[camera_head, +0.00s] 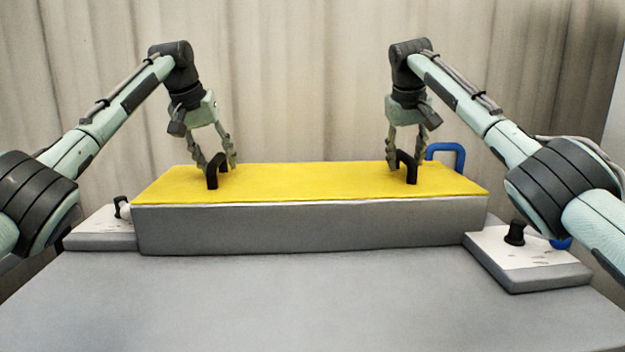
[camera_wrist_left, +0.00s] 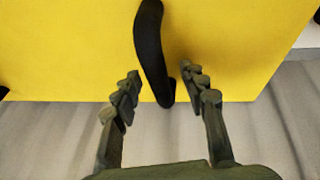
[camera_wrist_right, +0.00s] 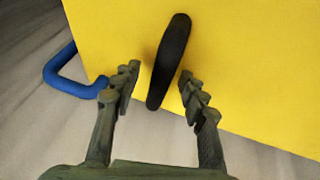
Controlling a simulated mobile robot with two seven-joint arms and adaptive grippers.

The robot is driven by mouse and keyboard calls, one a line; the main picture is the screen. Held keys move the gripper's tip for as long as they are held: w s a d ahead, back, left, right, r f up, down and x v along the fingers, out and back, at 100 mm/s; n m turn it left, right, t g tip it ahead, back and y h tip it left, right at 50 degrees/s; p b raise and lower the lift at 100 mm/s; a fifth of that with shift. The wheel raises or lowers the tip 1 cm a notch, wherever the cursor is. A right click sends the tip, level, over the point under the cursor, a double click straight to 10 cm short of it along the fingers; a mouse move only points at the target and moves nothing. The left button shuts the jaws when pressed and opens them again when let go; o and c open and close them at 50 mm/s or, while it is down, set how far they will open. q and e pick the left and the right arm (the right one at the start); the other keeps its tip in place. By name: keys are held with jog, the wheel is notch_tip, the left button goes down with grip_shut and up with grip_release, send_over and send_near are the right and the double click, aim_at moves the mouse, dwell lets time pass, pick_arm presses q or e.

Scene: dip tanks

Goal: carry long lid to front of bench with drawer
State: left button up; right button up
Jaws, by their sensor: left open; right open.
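The long lid (camera_head: 300,183) is a flat yellow panel lying on a long grey tank (camera_head: 310,228) on the bench. It has a black handle near each end: the left handle (camera_head: 212,172) and the right handle (camera_head: 408,168). My left gripper (camera_head: 215,163) is open with its fingers on either side of the left handle, which also shows between them in the left wrist view (camera_wrist_left: 152,50). My right gripper (camera_head: 405,160) is open with its fingers on either side of the right handle, seen in the right wrist view (camera_wrist_right: 168,62). No drawer is in view.
A blue handle (camera_head: 462,158) stands behind the lid's right end. A white-topped grey block with a black knob (camera_head: 515,232) sits at the right, and a similar block (camera_head: 100,232) at the left. The bench top (camera_head: 310,300) in front of the tank is clear.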

pick_arm(q)
jog(key=shift+w+f, duration=0.1)
jog(key=shift+f, duration=0.1)
pick_arm(e)
jog(key=shift+w+f, duration=0.1)
jog(key=shift+f, duration=0.15)
pick_arm(q)
grip_shut()
pick_arm(e)
grip_shut()
pick_arm(q)
jog(key=shift+r, duration=0.1)
pick_arm(e)
jog(key=shift+r, duration=0.1)
